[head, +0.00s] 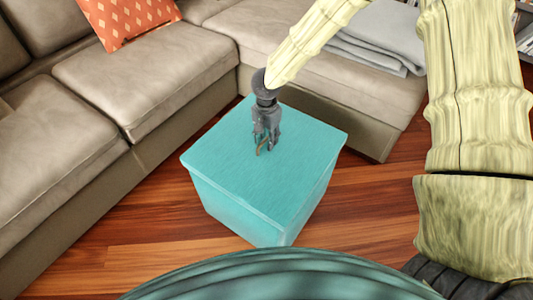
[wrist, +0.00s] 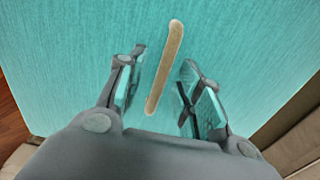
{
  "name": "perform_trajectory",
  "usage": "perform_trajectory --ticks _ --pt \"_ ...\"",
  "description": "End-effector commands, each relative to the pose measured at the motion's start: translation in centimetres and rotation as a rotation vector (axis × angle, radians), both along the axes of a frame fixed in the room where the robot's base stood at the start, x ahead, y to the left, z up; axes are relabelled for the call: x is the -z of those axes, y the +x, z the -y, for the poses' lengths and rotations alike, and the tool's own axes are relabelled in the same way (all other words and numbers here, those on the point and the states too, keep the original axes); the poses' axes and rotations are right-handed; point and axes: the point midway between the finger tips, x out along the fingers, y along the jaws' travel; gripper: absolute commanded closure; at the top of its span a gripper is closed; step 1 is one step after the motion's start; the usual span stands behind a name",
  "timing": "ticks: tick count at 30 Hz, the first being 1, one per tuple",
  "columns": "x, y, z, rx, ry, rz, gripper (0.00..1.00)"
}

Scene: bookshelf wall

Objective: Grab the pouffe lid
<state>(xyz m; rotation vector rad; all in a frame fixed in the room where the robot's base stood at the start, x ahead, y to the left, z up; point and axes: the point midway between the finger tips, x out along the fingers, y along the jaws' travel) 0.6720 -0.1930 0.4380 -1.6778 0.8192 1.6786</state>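The pouffe is a teal box on the floor, and its flat teal lid (head: 235,170) is on top of it. A thin tan handle (head: 261,148) is at the middle of the lid, partly hidden by my gripper. My gripper (head: 265,150) points down over the middle of the lid. In the wrist view, the handle (wrist: 165,65) runs lengthwise between my two fingers (wrist: 160,95), with a gap on each side. My gripper is open and holds nothing. I cannot tell how high the fingertips are above the lid.
A beige corner sofa (head: 150,75) stands behind and to the left of the pouffe. An orange patterned cushion (head: 130,18) and a folded grey blanket (head: 375,35) lie on it. Bare wooden floor (head: 365,200) shows to the right of and in front of the pouffe.

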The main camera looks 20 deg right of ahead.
Motion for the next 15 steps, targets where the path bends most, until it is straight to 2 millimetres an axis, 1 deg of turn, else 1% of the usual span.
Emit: perform_trajectory --ticks 1,3,10,11,15 --pt "0.49 0.02 0.01 -0.001 -0.001 0.001 0.65" --pt "0.69 0.03 0.00 -0.001 -0.001 0.001 0.65" --pt "0.68 0.01 0.01 0.000 0.000 0.000 0.65" --pt "0.69 0.01 0.01 0.000 0.000 0.000 0.68" --pt "0.69 -0.01 0.01 0.000 0.000 0.000 0.94"
